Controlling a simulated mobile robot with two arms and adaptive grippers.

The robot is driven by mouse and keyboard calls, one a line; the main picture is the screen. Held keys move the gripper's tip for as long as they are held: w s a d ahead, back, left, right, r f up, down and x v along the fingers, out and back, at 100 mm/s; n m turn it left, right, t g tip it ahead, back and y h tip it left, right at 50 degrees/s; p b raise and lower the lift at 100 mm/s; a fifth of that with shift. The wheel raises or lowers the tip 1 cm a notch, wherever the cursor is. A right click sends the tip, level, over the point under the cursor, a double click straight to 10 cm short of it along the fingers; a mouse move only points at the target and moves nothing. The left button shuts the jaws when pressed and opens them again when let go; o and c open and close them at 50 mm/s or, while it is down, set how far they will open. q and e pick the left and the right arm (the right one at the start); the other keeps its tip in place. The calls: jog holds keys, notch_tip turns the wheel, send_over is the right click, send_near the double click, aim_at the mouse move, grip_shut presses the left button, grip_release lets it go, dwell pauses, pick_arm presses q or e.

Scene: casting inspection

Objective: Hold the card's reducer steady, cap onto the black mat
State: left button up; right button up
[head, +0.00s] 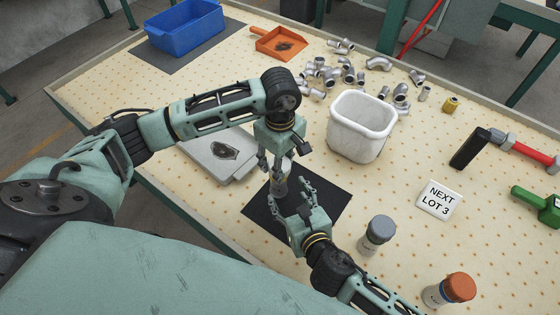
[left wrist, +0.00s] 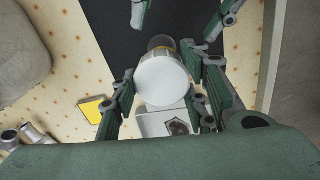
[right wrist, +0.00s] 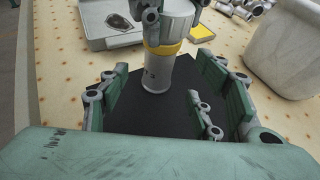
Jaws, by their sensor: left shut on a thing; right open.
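A bottle (head: 281,184) with a broad white cap (left wrist: 162,80) and a yellow band (right wrist: 163,48) stands upright on the black mat (head: 262,212). My left gripper (head: 275,168) is shut on its upper part from above; the fingers lie on both sides of the white cap. My right gripper (head: 291,197) is open and empty, low over the mat, with its fingers pointing at the bottle but apart from it. A white card (head: 438,200) reading "NEXT LOT 3" lies to the right.
A grey-capped bottle (head: 377,235) and an orange-capped bottle (head: 449,290) stand at the front right. A white bin (head: 361,126) is behind the mat, a grey tray (head: 238,172) to its left. Several pipe fittings (head: 345,73) lie at the back. The mat's front left is clear.

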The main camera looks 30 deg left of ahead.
jog(key=x, duration=0.8)
jog(key=shift+a+f, duration=0.1)
jog(key=shift+f, duration=0.05)
grip_shut()
dwell(0.5)
grip_release()
dwell(0.3)
jog(key=shift+v, duration=0.95)
